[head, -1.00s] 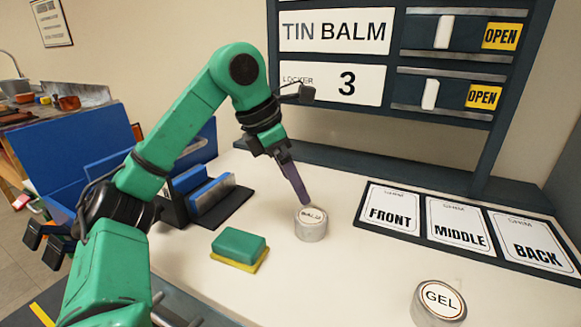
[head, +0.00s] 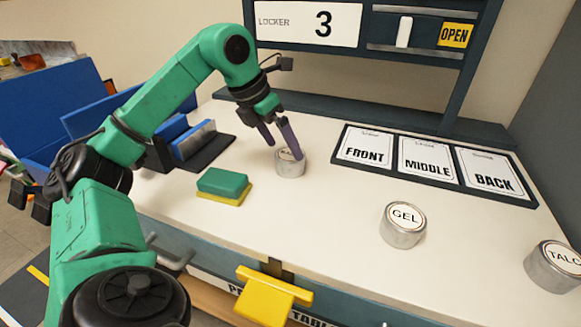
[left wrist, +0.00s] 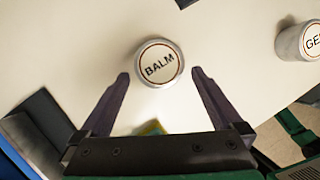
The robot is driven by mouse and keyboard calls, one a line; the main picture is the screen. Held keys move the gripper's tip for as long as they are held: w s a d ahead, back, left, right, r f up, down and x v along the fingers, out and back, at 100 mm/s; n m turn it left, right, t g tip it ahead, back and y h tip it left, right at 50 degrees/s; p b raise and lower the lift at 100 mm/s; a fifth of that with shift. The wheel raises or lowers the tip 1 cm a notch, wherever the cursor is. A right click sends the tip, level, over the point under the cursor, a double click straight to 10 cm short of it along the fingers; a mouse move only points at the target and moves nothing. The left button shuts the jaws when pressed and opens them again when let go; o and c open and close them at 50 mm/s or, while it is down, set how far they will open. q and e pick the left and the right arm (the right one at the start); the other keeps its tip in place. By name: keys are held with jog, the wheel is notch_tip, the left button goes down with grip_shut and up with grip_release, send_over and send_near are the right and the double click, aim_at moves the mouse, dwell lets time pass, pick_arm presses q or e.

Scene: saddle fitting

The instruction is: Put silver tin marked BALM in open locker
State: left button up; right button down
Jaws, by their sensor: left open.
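The silver tin marked BALM (head: 290,166) stands upright on the white tabletop; its lid label reads clearly in the left wrist view (left wrist: 159,64). My left gripper (head: 285,151) is open just above the tin, with its dark purple fingers pointing down. In the left wrist view the gripper's fingertips (left wrist: 160,73) lie on either side of the tin, apart from it. My right gripper does not show. A board sign reads LOCKER 3 (head: 308,23), with an OPEN tag (head: 456,35) to its right. No locker interior is visible.
A GEL tin (head: 403,226) and a TALC tin (head: 553,267) stand to the right. A green and yellow sponge (head: 222,186) lies left of the BALM tin. FRONT, MIDDLE and BACK cards (head: 427,158) lie behind. A yellow handle (head: 273,296) juts from the table front.

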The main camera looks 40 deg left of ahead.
aim_at(288, 154)
pick_arm(q)
jog(key=x, duration=0.4)
jog(key=shift+w+a+f+b, duration=0.1)
jog(key=shift+w+b, duration=0.05)
jog(key=shift+b, duration=0.2)
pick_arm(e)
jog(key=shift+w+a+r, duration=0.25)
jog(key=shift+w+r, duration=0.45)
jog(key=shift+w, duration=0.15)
pick_arm(q)
jog(key=c, duration=1.4)
jog(key=shift+c, duration=0.3)
jog(key=shift+r, duration=0.3)
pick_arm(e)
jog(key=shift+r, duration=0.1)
